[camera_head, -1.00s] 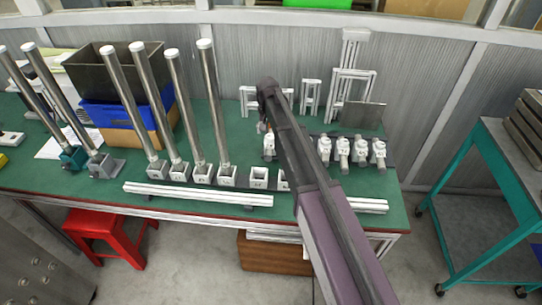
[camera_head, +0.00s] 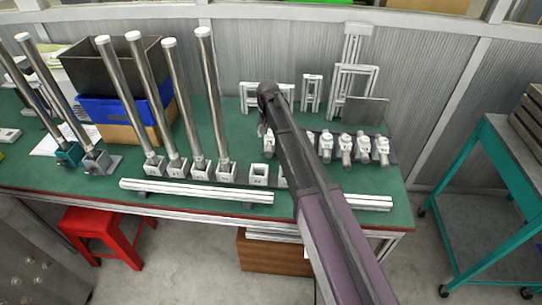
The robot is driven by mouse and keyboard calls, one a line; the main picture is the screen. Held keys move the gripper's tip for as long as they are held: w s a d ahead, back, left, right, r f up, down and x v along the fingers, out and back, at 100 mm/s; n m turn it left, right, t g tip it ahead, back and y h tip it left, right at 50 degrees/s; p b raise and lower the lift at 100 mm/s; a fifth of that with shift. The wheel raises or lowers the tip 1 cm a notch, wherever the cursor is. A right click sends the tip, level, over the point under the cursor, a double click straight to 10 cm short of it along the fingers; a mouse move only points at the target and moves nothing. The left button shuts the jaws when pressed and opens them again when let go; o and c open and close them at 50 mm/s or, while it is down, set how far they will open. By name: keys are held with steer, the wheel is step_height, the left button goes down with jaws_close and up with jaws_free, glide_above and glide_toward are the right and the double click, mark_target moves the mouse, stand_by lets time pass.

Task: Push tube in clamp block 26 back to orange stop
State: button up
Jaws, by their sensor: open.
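A row of small pale clamp blocks holding short grey tubes stands on the right of the green bench. One is the leftmost block (camera_head: 269,142), just below my gripper in the picture; several others (camera_head: 345,147) stand to the right of my arm. Their numbers are too small to read, so I cannot tell which is 26. No orange stop can be made out. My gripper (camera_head: 263,130) is small and partly hidden under my dark wrist. It is open and points down near the leftmost block; contact cannot be told. My arm hides part of the row.
Tall steel tubes (camera_head: 212,100) stand in square blocks at the left. An empty square block (camera_head: 258,176) is near my arm. Long white rails (camera_head: 195,192) lie along the front edge. White frames (camera_head: 350,85) stand behind the clamp blocks. A teal cart (camera_head: 485,165) is at the right.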

mark_target(269, 151)
steer(key=shift+f+b, duration=4.55)
steer(key=shift+f, duration=0.3)
